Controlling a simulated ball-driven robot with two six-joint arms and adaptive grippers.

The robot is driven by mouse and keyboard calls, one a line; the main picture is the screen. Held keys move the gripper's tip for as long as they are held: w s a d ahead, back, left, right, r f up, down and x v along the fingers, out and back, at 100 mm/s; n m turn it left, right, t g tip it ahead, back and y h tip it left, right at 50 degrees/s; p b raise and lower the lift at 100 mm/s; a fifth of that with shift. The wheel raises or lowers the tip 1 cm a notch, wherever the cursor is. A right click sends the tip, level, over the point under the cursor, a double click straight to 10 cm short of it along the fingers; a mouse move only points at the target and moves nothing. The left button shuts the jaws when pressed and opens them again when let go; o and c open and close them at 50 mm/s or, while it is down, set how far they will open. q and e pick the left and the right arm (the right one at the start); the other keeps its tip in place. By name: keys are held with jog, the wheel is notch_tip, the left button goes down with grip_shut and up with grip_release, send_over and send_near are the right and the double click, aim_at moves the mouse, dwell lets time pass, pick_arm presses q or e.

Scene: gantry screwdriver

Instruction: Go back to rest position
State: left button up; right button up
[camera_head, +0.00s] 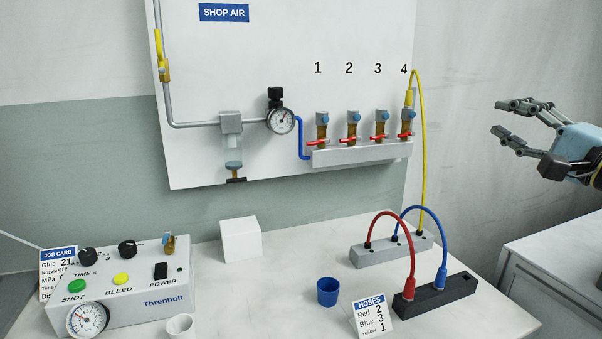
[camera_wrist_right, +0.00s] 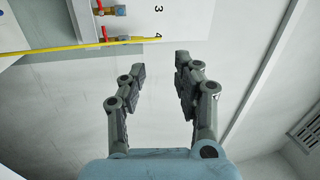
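My right gripper (camera_head: 508,119) is at the right of the head view, in the air in front of the bare wall and apart from the shop air panel. It is open and empty. In the right wrist view its two fingers (camera_wrist_right: 160,75) stand apart with nothing between them. The yellow hose (camera_head: 423,150) runs from outlet 4 down to the grey block (camera_head: 395,251). My left gripper is not in view.
The shop air panel (camera_head: 240,80) hangs on the wall. On the table are the dispenser box (camera_head: 130,300), a white cube (camera_head: 241,240), a blue cup (camera_head: 327,292), a black block (camera_head: 436,296), a red hose (camera_head: 408,232), a blue hose (camera_head: 445,245) and a hoses card (camera_head: 371,318).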

jog(key=s+a+f+n+g, duration=0.5)
jog(key=s+a+f+n, duration=0.15)
jog(key=s+f, duration=0.35)
jog(key=s+a+f+n+g, duration=0.55)
jog(key=s+a+f, duration=0.25)
jog(key=f, duration=0.3)
jog(key=s+d+f+n+g+h, duration=0.1)
jog(key=s+d+f+g+h, duration=0.25)
jog(key=s, duration=0.55)
jog(key=s+d+f+n+g+h, duration=0.15)
jog(key=s+d+f+h, duration=0.3)
jog(key=s, duration=0.45)
notch_tip(320, 180, down, 28)
jog(key=s+d+m+g+b, duration=0.1)
jog(key=s+d+g+b, duration=0.1)
jog(key=d+b, duration=0.15)
pick_arm(q)
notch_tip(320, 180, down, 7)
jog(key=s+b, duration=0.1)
jog(key=b, duration=0.2)
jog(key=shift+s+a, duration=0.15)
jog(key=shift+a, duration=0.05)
pick_arm(e)
jog(key=s+f+g, duration=0.1)
jog(key=s+f, duration=1.9)
jog(key=shift+s+h, duration=0.25)
jog(key=shift+h, duration=0.05)
